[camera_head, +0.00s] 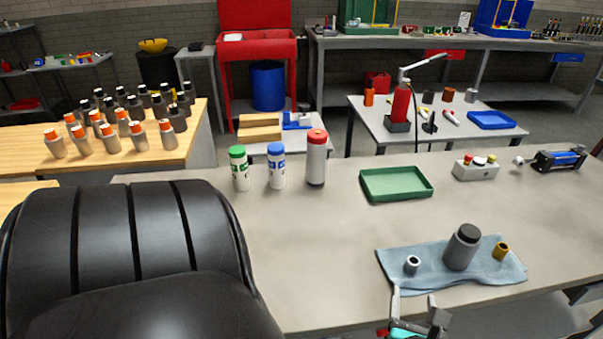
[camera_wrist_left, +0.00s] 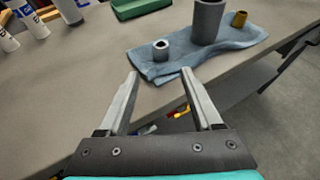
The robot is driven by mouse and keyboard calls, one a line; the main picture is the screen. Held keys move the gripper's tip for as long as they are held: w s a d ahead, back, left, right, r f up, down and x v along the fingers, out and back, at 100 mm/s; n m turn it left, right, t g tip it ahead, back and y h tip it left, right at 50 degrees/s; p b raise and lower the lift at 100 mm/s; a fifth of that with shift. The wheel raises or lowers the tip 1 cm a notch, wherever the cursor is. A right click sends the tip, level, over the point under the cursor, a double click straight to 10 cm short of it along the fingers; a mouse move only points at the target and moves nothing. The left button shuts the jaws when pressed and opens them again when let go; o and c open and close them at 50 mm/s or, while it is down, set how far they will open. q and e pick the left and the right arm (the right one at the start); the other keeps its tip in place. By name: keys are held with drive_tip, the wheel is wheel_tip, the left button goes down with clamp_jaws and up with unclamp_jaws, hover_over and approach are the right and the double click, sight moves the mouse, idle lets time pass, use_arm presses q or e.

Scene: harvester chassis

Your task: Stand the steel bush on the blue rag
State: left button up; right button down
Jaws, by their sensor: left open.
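The steel bush (camera_head: 412,264), a short silver ring with a dark bore, stands upright on the left part of the blue rag (camera_head: 441,281). It also shows in the left wrist view (camera_wrist_left: 161,49), bore facing up. The rag lies rumpled near the bench's front edge and also shows in the left wrist view (camera_wrist_left: 178,67). My left gripper (camera_head: 414,297) is open, with nothing between its fingers. In the left wrist view its fingertips (camera_wrist_left: 160,73) are on the near side of the bush, apart from it. My right gripper is not in view.
A taller grey cylinder (camera_head: 462,250) with a dark top and a small brass bush (camera_head: 500,250) stand on the rag, right of the steel bush. A green tray (camera_head: 396,196) and several capped bottles (camera_head: 277,168) are farther back. The bench between is clear.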

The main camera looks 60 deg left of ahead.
use_arm(q)
drive_tip(key=w+d+f+n+h, duration=0.3)
drive_tip(key=d+f+n+h, duration=0.3)
drive_tip(key=f+n, duration=0.15)
drive_tip(key=s+d+f+n+g+h, duration=0.1)
drive_tip(key=s+f+n, duration=0.2)
drive_tip(key=f, duration=0.3)
drive_tip(key=s+f+n+g+h, duration=0.1)
drive_tip(key=s+f+n, duration=0.15)
drive_tip(key=f, duration=0.35)
drive_tip(key=s+a+f+n+g, duration=0.2)
drive_tip(key=s+f+n, duration=0.2)
drive_tip(key=s, duration=0.6)
drive_tip(key=s+a+f+n+g, duration=0.2)
drive_tip(key=s+f+n, duration=0.2)
drive_tip(key=s+f, duration=0.5)
drive_tip(key=s+a+f+n+g, duration=0.2)
drive_tip(key=s+f, duration=0.5)
drive_tip(key=s, duration=0.4)
drive_tip(key=shift+f+n+g+h, duration=0.25)
drive_tip(key=shift+n+g, duration=0.35)
drive_tip(key=shift+n, duration=0.6)
drive_tip(key=shift+f, duration=0.2)
